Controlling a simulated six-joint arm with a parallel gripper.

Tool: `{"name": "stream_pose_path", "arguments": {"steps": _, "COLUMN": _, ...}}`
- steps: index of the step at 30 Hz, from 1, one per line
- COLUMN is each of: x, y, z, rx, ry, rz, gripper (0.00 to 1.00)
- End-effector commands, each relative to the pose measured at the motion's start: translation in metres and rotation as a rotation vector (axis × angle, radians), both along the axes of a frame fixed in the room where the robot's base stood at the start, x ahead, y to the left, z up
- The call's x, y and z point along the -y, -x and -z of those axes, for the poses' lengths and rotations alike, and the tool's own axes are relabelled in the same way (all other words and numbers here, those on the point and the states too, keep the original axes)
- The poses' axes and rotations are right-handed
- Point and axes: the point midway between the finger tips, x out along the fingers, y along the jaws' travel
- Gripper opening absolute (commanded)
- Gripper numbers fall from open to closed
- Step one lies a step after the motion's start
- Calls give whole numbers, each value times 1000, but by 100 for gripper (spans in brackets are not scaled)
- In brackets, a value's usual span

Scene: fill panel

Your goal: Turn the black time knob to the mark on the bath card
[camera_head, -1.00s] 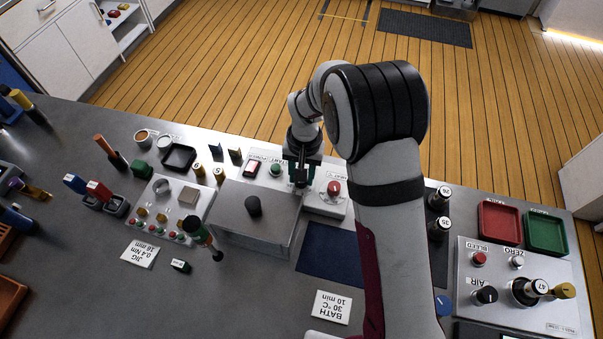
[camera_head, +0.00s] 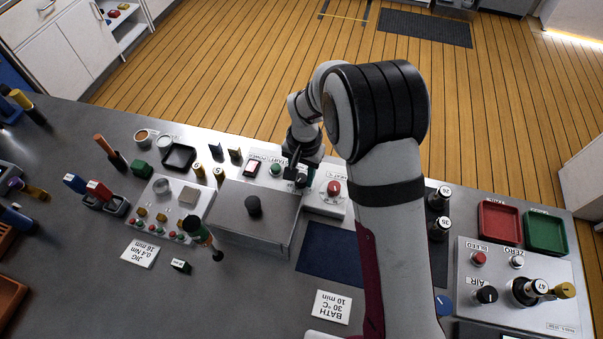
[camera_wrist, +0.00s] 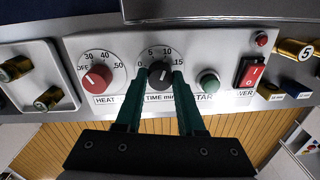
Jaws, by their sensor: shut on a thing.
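The black time knob (camera_wrist: 160,75) sits on the panel, under a dial marked 0, 5, 10 and 15 with "TIME min" below. My gripper (camera_wrist: 158,80) has one green finger on each side of the knob and is shut on it. The exact reading of the knob's pointer is hard to make out. In the head view my gripper (camera_head: 298,178) hides most of the knob. The bath card (camera_head: 332,307) lies on the bench in front, upside down in the picture, and reads 30 °C and 10 min.
The red heat knob (camera_wrist: 97,77) is left of the time knob in the wrist view. A grey box with a black knob (camera_head: 253,206) stands beside the panel.

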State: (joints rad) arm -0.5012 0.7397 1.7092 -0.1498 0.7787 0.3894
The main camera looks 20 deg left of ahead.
Motion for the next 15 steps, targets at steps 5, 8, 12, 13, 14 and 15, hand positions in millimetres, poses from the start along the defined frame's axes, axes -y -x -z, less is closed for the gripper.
{"name": "stream_pose_path", "arguments": {"steps": 5, "x": 0, "y": -1, "z": 0, "rx": 3, "ry": -1, "rz": -1, "gripper": 67}}
{"name": "stream_pose_path", "arguments": {"steps": 8, "x": 0, "y": -1, "z": 0, "rx": 2, "ry": -1, "rz": -1, "gripper": 68}}
{"name": "stream_pose_path", "arguments": {"steps": 12, "x": 0, "y": -1, "z": 0, "rx": 1, "ry": -1, "rz": -1, "gripper": 68}}
{"name": "stream_pose_path", "arguments": {"steps": 13, "x": 0, "y": -1, "z": 0, "rx": 1, "ry": -1, "rz": -1, "gripper": 68}}
{"name": "stream_pose_path", "arguments": {"steps": 14, "x": 0, "y": -1, "z": -1, "rx": 2, "ry": -1, "rz": -1, "gripper": 68}}
{"name": "stream_pose_path", "arguments": {"steps": 15, "x": 0, "y": -1, "z": -4, "rx": 2, "ry": -1, "rz": -1, "gripper": 68}}
